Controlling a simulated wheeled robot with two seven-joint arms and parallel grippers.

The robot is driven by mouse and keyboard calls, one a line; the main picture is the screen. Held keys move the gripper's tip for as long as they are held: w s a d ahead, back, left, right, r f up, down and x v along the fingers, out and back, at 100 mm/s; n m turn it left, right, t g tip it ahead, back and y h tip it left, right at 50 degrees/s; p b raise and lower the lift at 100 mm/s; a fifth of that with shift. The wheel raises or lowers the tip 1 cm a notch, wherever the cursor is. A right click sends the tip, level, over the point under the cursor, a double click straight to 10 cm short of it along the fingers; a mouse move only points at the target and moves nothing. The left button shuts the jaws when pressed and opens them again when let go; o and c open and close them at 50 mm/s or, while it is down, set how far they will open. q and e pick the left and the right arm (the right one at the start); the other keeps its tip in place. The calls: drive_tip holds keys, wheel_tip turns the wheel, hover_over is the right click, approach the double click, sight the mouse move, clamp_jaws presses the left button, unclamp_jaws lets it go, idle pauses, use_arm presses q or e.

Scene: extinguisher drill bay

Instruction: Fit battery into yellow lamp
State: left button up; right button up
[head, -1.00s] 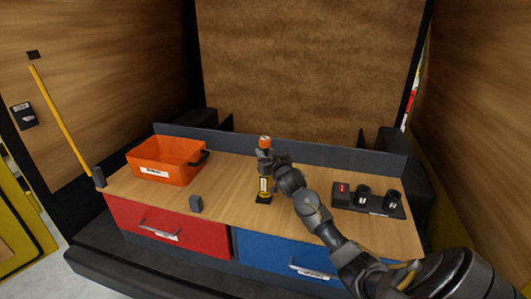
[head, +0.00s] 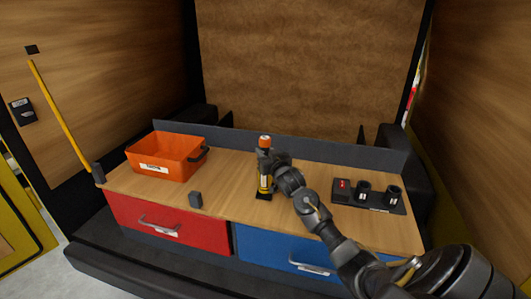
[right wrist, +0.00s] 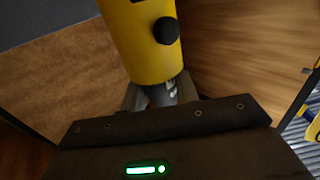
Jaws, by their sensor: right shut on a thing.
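The yellow lamp (head: 264,183) stands upright on the wooden bench, with a dark foot below its yellow body. In the right wrist view its yellow body (right wrist: 143,40) with a black knob fills the top middle. My right gripper (head: 268,160) is at the lamp's upper end, shut on the battery (head: 265,141), a dark cylinder with an orange top. In the right wrist view the grey battery (right wrist: 161,94) is between the fingers, in line with the lamp and meeting its end. How deep it sits is hidden. My left gripper is not in view.
An orange bin (head: 150,168) stands at the bench's left. A dark block (head: 196,199) sits near the front edge. A black holder (head: 377,208) with two dark cups is at the right. Red (head: 190,234) and blue (head: 265,252) drawers are below. The bench between bin and lamp is clear.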

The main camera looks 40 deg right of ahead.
drive_tip(key=shift+f, duration=0.5)
drive_tip(key=shift+r, duration=0.35)
idle(0.5)
drive_tip(key=shift+p, duration=0.45)
drive_tip(key=shift+f, duration=0.3)
drive_tip(key=shift+r, duration=0.15)
idle(0.3)
drive_tip(key=shift+r+p, duration=0.15)
drive_tip(key=shift+p, duration=0.15)
idle(0.6)
